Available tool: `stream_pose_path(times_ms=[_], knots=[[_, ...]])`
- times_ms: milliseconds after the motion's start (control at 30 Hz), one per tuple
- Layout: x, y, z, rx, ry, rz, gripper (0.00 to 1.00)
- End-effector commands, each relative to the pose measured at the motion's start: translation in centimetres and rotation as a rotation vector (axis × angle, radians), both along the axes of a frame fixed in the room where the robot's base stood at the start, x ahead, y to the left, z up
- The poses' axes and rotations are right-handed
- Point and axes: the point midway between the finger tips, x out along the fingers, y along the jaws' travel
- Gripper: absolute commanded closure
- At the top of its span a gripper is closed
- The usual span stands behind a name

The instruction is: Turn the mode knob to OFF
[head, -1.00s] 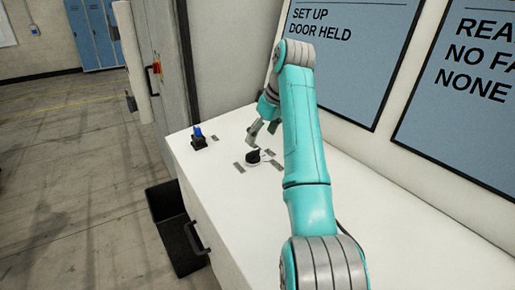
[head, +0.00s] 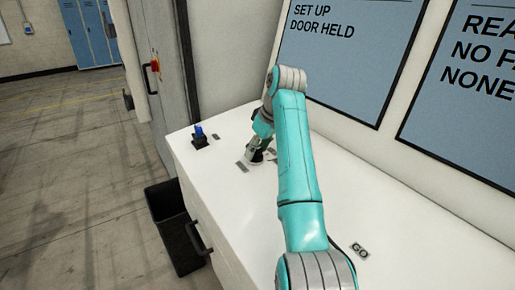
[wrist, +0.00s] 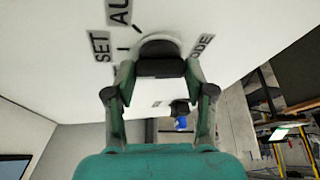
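The mode knob is a black grip on a round light dial. In the wrist view the knob (wrist: 161,67) sits between the two fingertips of my gripper (wrist: 160,76), one on each side. No clear gap shows between fingers and knob, but I cannot tell whether they press on it. In the head view my gripper (head: 257,152) is down at the panel top, and it and the arm mostly hide the knob. The label SET (wrist: 102,46) and partly cut labels, one beginning AU and one ending ODE, surround the dial. The OFF label cannot be read.
A blue-topped switch (head: 199,136) stands on the white cabinet top (head: 221,190), left of my gripper; it also shows in the wrist view (wrist: 181,121). Blue display boards (head: 345,50) line the wall behind. A black bin (head: 172,222) stands on the floor beside the cabinet.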

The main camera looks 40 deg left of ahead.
Motion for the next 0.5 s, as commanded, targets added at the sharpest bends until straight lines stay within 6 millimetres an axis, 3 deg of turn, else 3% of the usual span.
stream_pose_path(times_ms=[67, 500], knots=[[0.00, 0.00, -0.01, 0.000, 0.000, 0.000, 0.81], [0.12, -0.04, 0.03, 0.000, 0.001, 0.092, 0.81]])
